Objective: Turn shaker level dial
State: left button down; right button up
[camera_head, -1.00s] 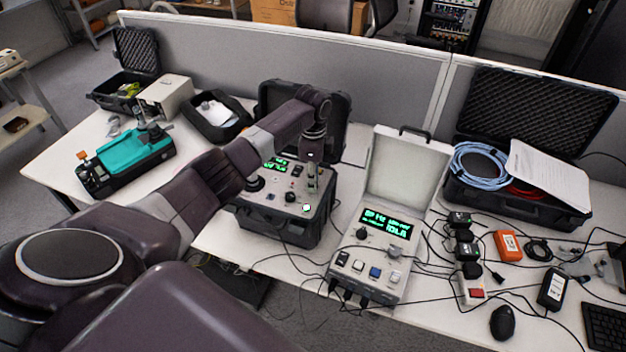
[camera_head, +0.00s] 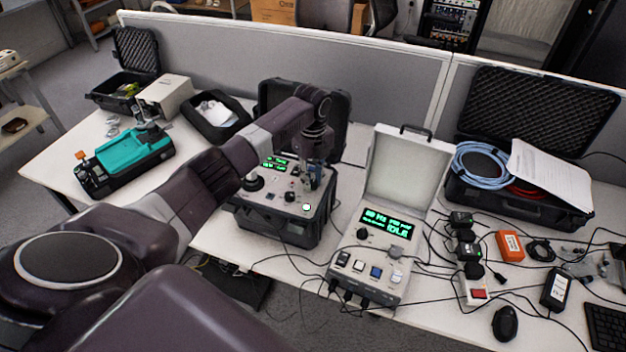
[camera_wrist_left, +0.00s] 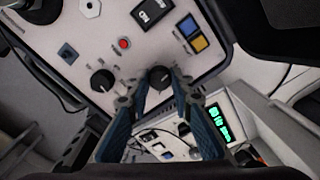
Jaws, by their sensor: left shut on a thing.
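The shaker unit (camera_head: 275,228) is a black case with a light grey panel, green displays, knobs and buttons, in the middle of the table in the head view. My left gripper (camera_head: 312,186) reaches down over the right part of its panel. In the left wrist view, its blue-grey fingers (camera_wrist_left: 160,84) are shut on a black round dial (camera_wrist_left: 160,76), one on each side. A second black dial (camera_wrist_left: 103,80) with a white pointer sits left of it, clear of the fingers. The dial's scale is too small to read. My right gripper is not in view.
A white case with a green display (camera_head: 386,222) and an open lid stands close right of the shaker. A black case with blue cable (camera_head: 482,163) is at the right. A teal-topped device (camera_head: 133,155) is at the left. Loose cables cover the front right table.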

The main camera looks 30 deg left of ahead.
aim_at(313, 182)
pick_arm(q)
jog(key=shift+w+r+m, duration=0.15)
jog(key=shift+m, duration=0.35)
jog(key=c, duration=1.7)
grip_release()
notch_tip(313, 182, up, 12)
jog(key=shift+f, duration=0.1)
jog(key=shift+f, duration=0.1)
